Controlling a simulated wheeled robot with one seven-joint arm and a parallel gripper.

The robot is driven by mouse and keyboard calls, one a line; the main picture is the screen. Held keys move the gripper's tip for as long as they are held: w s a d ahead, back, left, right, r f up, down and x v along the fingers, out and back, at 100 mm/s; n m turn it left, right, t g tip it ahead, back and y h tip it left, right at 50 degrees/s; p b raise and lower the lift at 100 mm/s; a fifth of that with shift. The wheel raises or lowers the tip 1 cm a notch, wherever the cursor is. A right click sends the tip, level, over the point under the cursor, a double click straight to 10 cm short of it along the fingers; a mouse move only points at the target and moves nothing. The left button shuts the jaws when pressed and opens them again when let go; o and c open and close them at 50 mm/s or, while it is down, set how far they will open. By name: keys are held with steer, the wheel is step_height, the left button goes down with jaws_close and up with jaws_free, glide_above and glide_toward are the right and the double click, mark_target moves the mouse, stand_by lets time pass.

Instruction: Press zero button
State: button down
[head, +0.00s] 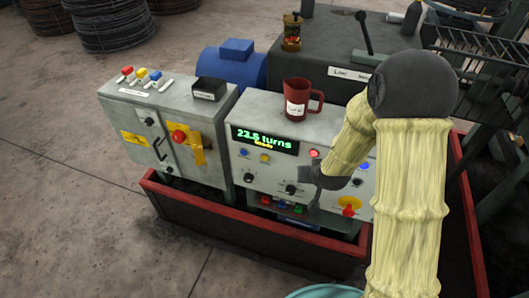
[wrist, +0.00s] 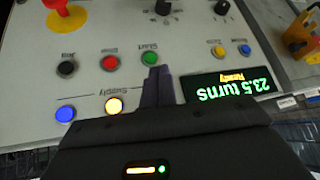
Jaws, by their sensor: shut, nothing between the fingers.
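The grey control panel carries a display (head: 264,139) reading "23.5 turns" with a smaller yellow line; it appears upside down in the wrist view (wrist: 226,85). Beside it are a yellow button (wrist: 217,51) and a blue button (wrist: 245,49), also in the head view as yellow (head: 264,157) and blue (head: 244,153). Their labels are too small to read, so I cannot tell which is zero. My gripper (wrist: 158,84) is shut and empty, in front of the panel, between the display and the green Start button (wrist: 149,58). In the head view my gripper (head: 314,188) partly hides the panel's right side.
Red Stop (wrist: 110,63) and black Jog (wrist: 66,68) buttons, lamps and a red emergency knob (wrist: 63,12) share the panel. A red mug (head: 296,100) stands on top. A cabinet with a red-and-yellow switch (head: 190,140) stands left. A red-edged tray (head: 270,245) surrounds the base.

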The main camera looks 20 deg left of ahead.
mark_target(265, 158)
steer(key=s+a+f+t+y+p, duration=0.1)
steer(key=a+f+y+p, duration=0.1)
steer(key=a, duration=0.7)
steer(key=s+a+f+n+t+y+p, duration=0.1)
steer(key=a+f+t+y+p, duration=0.1)
steer(key=a+f+p, duration=0.3)
steer(key=a+f, duration=0.2)
steer(key=a, duration=0.1)
steer(key=shift+s+a+t, duration=0.15)
steer(key=shift+a+t, duration=0.15)
steer(key=shift+a, duration=0.1)
steer(key=w+b, duration=0.1)
steer(key=w, duration=0.8)
steer(key=shift+d, duration=0.3)
steer(key=shift+s+d+r, duration=0.1)
steer(key=shift+s, duration=0.05)
steer(key=shift+b, duration=0.35)
stand_by(0.4)
